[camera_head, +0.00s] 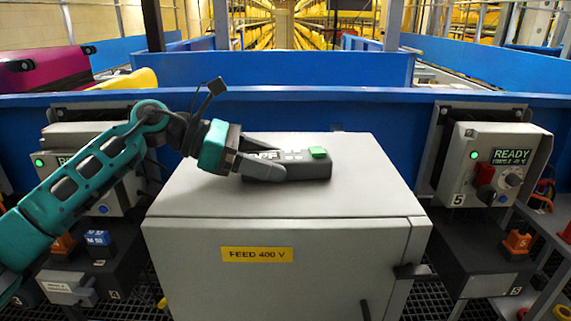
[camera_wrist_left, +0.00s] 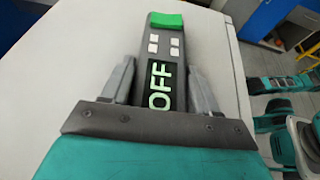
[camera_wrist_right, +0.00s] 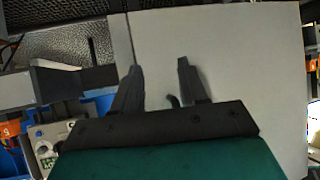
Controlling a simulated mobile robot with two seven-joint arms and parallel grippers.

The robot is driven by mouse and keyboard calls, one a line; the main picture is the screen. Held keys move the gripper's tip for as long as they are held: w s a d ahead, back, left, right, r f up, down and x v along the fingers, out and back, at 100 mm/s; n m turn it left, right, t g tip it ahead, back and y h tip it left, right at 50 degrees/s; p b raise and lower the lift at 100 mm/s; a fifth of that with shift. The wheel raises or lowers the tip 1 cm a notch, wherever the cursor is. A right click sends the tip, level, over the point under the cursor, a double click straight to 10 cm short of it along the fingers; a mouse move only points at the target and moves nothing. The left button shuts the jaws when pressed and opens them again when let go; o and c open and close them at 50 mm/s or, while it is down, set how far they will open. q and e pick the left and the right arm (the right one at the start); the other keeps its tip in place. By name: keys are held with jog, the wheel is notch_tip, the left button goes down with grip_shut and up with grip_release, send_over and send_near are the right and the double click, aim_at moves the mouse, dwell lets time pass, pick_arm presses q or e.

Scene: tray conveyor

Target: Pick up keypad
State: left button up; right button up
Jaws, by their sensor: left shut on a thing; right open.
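The keypad (camera_head: 312,166) is a dark grey bar with a green button at its far end and small white keys. It lies on the top of the grey cabinet (camera_head: 370,205). In the left wrist view the keypad (camera_wrist_left: 166,45) shows a lit "OFF" display. My left gripper (camera_head: 262,167) is shut on the keypad, its fingers on both sides of the display end. I cannot tell whether the keypad is clear of the cabinet top. My right gripper (camera_wrist_right: 158,85) is open and empty in the right wrist view, by a pale grey panel; it is out of the head view.
The cabinet front has a yellow "FEED 400 V" label (camera_head: 257,254). A grey control box (camera_head: 491,165) reading READY stands at right, and another is partly behind my left arm. A blue conveyor wall (camera_head: 290,112) runs behind. The cabinet top around the keypad is clear.

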aim_at(267, 156)
pick_arm(q)
jog(key=shift+r, duration=0.1)
notch_tip(267, 156, up, 10)
jog(key=shift+f+p, duration=0.1)
jog(key=shift+p, duration=0.45)
dwell(0.3)
jog(key=shift+f+b, duration=2.95)
jog(key=shift+f, duration=1.65)
jog(key=shift+f, duration=0.1)
jog(key=shift+f+b, duration=0.25)
jog(key=shift+b, duration=0.05)
jog(key=o, duration=1)
